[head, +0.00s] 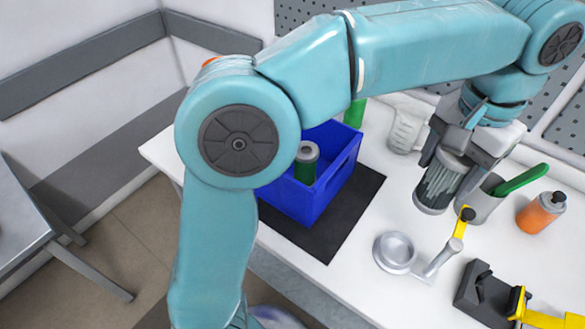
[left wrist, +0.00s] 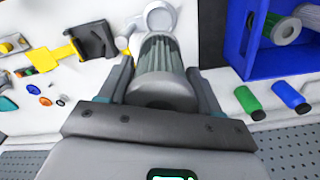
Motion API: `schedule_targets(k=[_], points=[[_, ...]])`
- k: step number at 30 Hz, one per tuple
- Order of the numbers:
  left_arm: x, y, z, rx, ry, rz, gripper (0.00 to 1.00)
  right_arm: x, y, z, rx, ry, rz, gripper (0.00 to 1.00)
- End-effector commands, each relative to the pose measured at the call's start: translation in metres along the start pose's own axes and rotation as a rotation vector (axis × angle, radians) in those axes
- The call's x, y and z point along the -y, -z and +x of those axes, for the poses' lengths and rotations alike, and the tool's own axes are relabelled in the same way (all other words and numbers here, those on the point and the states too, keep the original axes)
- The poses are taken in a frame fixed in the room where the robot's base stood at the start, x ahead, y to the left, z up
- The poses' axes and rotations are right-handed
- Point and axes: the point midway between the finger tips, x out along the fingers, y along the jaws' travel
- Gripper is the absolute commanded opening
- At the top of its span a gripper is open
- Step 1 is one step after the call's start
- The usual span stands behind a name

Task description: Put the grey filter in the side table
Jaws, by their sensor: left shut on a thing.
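The grey filter (head: 438,190) is a ribbed cylinder with grey end caps, at the right of the white worktable in the head view. My left gripper (head: 452,160) is shut on its upper end and holds it slightly tilted. In the left wrist view the grey filter (left wrist: 162,58) sits between the two fingers of the left gripper (left wrist: 160,85). I cannot tell if its lower end touches the worktable. A grey-topped side table (head: 22,222) shows in part at the left edge of the head view, far from the filter. My right gripper is not in view.
A blue crate (head: 338,172) with a green filter (head: 306,165) stands on a black mat (head: 358,205). A silver dish (head: 394,250), a grey cup (head: 482,203), an orange bottle (head: 538,214), a clear jug (head: 405,130) and a black block (head: 483,293) surround the filter. Floor separates the tables.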

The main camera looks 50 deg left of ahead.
Motion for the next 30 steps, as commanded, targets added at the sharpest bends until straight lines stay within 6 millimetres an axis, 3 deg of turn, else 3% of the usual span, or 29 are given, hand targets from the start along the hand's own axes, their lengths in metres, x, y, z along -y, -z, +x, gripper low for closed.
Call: schedule_targets(k=[2,8,14,21,24,30], points=[[0.005,0.002,-0.005,0.0,0.0,-0.095,0.32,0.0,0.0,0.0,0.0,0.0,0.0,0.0],[0.057,0.008,-0.011,0.0,0.0,-0.406,0.32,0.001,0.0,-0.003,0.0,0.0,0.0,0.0],[0.132,0.004,-0.013,0.0,0.002,-0.725,0.32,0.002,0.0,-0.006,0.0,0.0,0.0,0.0],[0.236,-0.027,-0.011,-0.001,0.004,-1.075,0.32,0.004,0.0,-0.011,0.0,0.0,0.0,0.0],[0.271,-0.046,-0.01,-0.002,0.005,-1.174,0.32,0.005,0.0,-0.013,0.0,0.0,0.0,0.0],[0.314,-0.076,-0.004,-0.001,0.005,-1.306,0.32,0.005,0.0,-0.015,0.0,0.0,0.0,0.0]])
